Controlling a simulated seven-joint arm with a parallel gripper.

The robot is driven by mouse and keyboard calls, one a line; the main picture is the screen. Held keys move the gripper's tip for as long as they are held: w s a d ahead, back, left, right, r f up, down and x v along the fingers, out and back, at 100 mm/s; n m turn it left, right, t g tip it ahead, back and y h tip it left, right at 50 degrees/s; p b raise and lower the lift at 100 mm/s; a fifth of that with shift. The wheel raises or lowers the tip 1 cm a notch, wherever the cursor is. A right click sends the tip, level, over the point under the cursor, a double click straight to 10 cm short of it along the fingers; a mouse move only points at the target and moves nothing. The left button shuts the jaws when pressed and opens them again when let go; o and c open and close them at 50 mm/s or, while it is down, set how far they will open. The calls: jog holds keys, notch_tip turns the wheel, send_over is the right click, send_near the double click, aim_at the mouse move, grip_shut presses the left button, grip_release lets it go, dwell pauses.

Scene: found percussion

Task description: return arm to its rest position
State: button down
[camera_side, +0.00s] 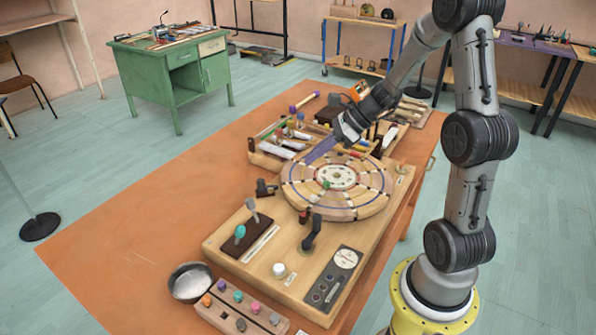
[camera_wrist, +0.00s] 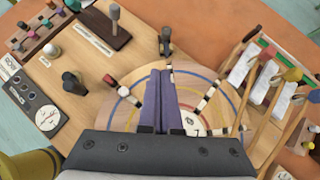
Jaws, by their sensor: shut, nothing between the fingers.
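My gripper (camera_side: 312,157) has long purple fingers. It is above the back left part of a round segmented wooden disc (camera_side: 372,199), pointing down and left. In the wrist view my gripper (camera_wrist: 160,72) shows its two fingers side by side and closed, with nothing between them. The disc (camera_wrist: 205,85) lies below them, partly hidden by the fingers and the dark gripper body. I cannot tell whether the fingertips touch anything. My arm reaches in from the right.
The disc sits on a wooden board (camera_side: 228,244) with knobs and mallets on an orange table (camera_side: 120,250). A compartment tray (camera_side: 262,160) of tools stands close behind the gripper. A metal bowl (camera_side: 190,282) is at the front left. The table's left side is clear.

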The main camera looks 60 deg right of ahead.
jog(key=a+r+n, duration=0.6)
jog(key=a+r, duration=0.2)
jog(key=a, duration=0.3)
jog(key=s+a+r+n+g, duration=0.2)
jog(key=s+a+r+n, duration=0.2)
jog(key=s+a+n, duration=0.45)
jog(key=s+d+f+n+h, duration=0.1)
jog(key=s+d+n+h, duration=0.4)
jog(key=s+n, duration=0.6)
jog(key=n, duration=0.3)
jog(key=shift+d+f, duration=0.15)
jog(key=shift+d, duration=0.05)
